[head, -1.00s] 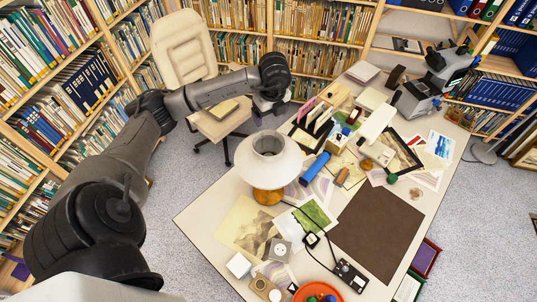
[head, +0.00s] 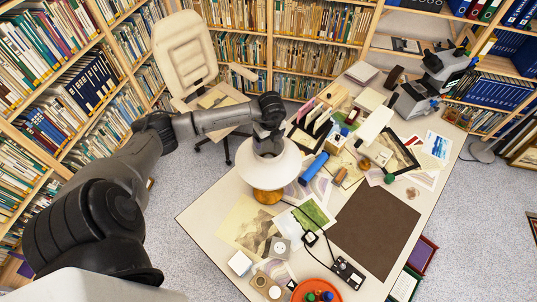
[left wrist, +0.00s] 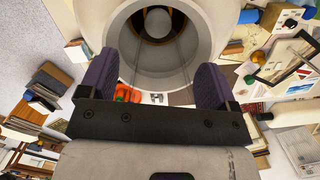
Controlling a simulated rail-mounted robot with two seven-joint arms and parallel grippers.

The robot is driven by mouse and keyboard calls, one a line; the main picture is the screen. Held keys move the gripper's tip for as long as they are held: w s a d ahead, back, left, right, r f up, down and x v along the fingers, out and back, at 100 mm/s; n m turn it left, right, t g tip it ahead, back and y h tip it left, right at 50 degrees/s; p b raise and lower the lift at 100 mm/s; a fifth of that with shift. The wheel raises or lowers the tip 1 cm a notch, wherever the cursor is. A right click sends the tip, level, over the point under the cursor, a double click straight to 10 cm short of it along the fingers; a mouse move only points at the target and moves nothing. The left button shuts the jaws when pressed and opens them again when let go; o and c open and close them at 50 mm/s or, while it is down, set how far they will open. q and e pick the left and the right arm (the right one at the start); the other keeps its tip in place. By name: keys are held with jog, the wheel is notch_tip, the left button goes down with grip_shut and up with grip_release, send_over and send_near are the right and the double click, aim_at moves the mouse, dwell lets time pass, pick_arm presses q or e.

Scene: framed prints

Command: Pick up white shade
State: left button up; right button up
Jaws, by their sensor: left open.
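The white shade (head: 270,170) sits on a lamp with an orange-brown base (head: 267,196), upright on the table. My left gripper (head: 268,146) is at the top of the shade in the head view, its fingers partly hidden by my own arm. In the left wrist view the shade (left wrist: 215,18) fills the top middle, with its round opening towards the camera. The two purple finger pads of my left gripper (left wrist: 154,85) are spread apart, one at each side of the shade's near rim. I cannot tell whether they touch it. My right gripper is not in view.
The table (head: 205,215) is crowded with prints, a dark brown mat (head: 375,230), a blue roll (head: 314,167) and an orange tray (head: 316,289). A microscope (head: 428,80) stands at the back right. A cream chair (head: 184,55) stands behind the table.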

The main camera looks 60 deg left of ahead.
pick_arm(q)
jog(key=shift+f, duration=0.25)
jog(key=shift+c, duration=0.3)
jog(key=shift+r, duration=0.1)
grip_shut()
